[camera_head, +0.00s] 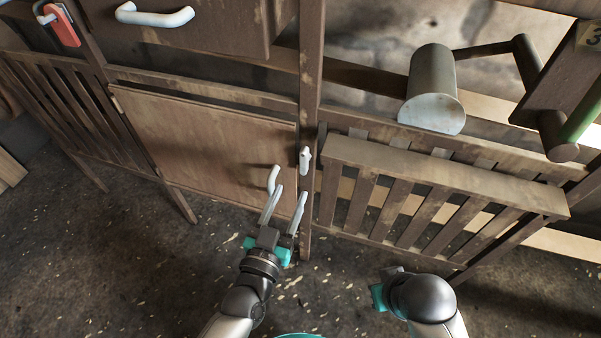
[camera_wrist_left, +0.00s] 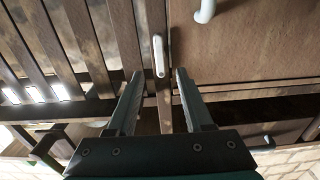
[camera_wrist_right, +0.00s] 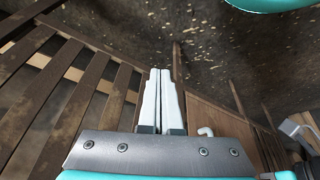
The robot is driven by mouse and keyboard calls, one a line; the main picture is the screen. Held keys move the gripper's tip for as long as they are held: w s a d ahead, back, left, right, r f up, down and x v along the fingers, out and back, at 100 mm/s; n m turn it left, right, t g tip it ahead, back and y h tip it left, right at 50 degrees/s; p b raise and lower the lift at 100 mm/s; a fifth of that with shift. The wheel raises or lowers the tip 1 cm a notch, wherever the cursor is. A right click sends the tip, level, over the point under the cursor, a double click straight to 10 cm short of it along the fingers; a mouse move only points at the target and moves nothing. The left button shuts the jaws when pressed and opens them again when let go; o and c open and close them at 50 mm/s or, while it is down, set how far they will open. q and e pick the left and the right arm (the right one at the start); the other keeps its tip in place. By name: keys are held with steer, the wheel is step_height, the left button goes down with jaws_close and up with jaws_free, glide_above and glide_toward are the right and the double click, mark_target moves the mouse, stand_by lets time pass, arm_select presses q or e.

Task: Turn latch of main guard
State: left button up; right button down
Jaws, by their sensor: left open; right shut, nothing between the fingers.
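The main guard is a flat brown wooden panel (camera_head: 200,130), closed in its frame, with a white hooked handle (camera_head: 273,178) near its right edge. The white latch (camera_head: 305,159) sits on the post right of the panel, with its length along the post. My left gripper (camera_head: 288,190) is open, below the latch and near the handle. In the left wrist view, the latch (camera_wrist_left: 158,55) lies between and just beyond the left fingertips (camera_wrist_left: 159,73), with no visible contact. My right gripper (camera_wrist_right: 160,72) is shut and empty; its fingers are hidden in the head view.
A slatted guard (camera_head: 400,195) stands right of the post, with a grey cylinder (camera_head: 432,90) above it. A drawer-like front with a white handle (camera_head: 155,16) is above the panel. A red tag (camera_head: 63,27) hangs at upper left. The floor in front is clear.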

mark_target(303, 165)
arm_select(q)
steer(key=shift+b+x, duration=1.2)
steer(key=shift+x, duration=2.7)
arm_select(e)
steer(key=shift+t, duration=0.6)
steer(key=shift+w+a+r, duration=0.1)
steer(key=shift+r, duration=2.7)
arm_select(q)
steer(key=shift+f, duration=0.1)
jaws_close()
